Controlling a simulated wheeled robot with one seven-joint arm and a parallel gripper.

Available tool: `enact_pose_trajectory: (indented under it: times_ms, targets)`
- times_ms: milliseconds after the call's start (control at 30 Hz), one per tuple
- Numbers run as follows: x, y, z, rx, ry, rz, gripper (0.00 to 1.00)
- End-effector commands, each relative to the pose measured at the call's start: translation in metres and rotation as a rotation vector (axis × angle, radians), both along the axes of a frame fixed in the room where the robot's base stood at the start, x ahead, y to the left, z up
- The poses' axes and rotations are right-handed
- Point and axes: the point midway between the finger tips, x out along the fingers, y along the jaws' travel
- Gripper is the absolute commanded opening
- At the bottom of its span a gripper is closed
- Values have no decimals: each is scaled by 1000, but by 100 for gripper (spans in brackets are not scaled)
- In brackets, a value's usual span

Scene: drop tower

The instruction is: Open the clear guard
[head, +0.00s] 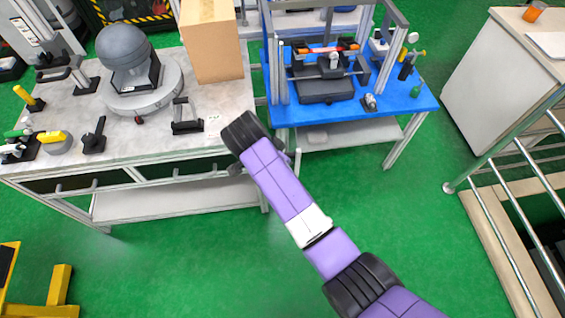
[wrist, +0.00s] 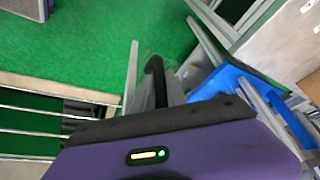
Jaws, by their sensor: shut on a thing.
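In the wrist view my gripper (wrist: 153,88) is shut on a dark upright handle (wrist: 154,66), which shows between its grey fingers. I take this to be the handle of the clear guard; the pane itself is too transparent to make out. In the head view the drop tower frame (head: 393,14) stands on a blue table (head: 421,103), with a dark base block (head: 325,90) inside it. My arm reaches up to the near left side of this table. My wrist hides most of my gripper and the handle there.
A grey workbench (head: 215,100) at left carries a dark dome (head: 124,45), a cardboard box (head: 211,40) and several small tools. A white cabinet (head: 495,85) and metal railings (head: 500,190) stand at right. Green floor is free between blue table and railings.

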Motion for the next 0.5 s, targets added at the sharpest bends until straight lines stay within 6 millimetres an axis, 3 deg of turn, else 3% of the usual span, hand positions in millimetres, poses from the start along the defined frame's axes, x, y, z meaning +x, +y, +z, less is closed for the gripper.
enact_pose_trajectory:
  times_ms: [133, 167, 267, 500]
  targets:
    - [5, -1, 4, 3, -13, 0, 0]
    - [5, -1, 4, 3, -13, 0, 19]
    - [5, -1, 4, 2, -13, 0, 38]
    - [3, -1, 2, 1, -7, 0, 38]
